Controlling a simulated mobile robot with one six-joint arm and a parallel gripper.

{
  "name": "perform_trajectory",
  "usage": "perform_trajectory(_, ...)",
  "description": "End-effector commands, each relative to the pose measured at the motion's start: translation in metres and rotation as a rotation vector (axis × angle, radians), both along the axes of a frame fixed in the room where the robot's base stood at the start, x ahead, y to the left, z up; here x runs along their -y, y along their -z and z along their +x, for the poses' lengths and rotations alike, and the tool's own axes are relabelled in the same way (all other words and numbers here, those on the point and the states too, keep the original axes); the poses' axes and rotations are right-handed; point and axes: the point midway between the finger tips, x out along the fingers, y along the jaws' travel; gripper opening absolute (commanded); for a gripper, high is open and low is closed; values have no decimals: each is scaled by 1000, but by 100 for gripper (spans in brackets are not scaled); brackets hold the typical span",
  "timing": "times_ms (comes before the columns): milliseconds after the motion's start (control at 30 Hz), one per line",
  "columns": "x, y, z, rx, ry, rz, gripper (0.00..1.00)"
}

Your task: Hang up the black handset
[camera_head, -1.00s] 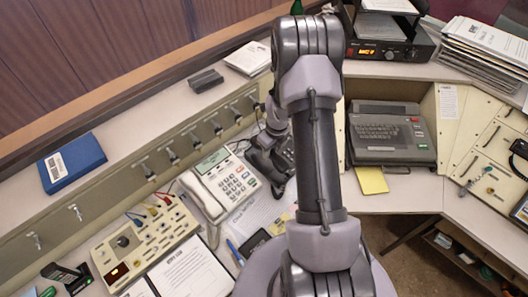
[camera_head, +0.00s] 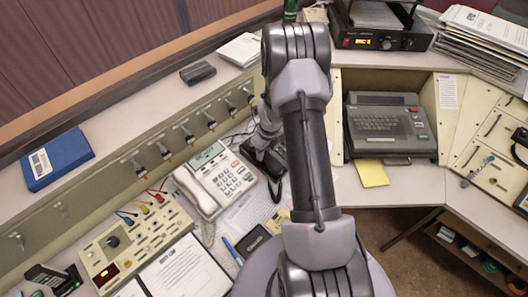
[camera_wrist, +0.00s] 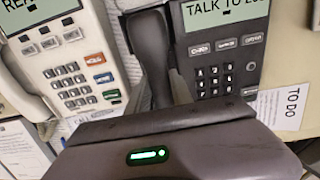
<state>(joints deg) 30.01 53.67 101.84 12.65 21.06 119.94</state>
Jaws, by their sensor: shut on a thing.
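The black phone (camera_wrist: 225,60), its screen reading "TALK TO", shows at the upper right in the wrist view. A long dark piece, which I take for the black handset (camera_wrist: 150,70), stands along the phone's left side, between it and the white phone. Its lower part is hidden behind my gripper's dark body with a green light. My gripper (camera_head: 266,158) is shut on the handset, low over the black phone in the head view, where my arm hides much of both. I cannot tell whether the handset touches its cradle.
The white phone (camera_head: 222,180), with its own handset, stands close on the left. A control box (camera_head: 135,240) with knobs and a clipboard (camera_head: 180,270) lie nearer me. A grey typewriter-like terminal (camera_head: 388,128) stands to the right. A "TO DO" note (camera_wrist: 285,105) lies beside the black phone.

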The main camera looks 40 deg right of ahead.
Motion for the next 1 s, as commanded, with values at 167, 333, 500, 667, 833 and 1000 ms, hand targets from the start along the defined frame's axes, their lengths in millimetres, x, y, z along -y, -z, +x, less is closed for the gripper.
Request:
perform_trajectory(167,0,0,0,0,0,0,0)
perform_trajectory(333,0,3,0,0,0,0,0)
perform_trajectory(500,0,5,1,0,0,0,0)
perform_trajectory(667,0,8,1,0,0,0,0)
perform_trajectory(833,0,8,1,1,0,0,0)
perform_trajectory(1000,0,8,1,0,0,0,0)
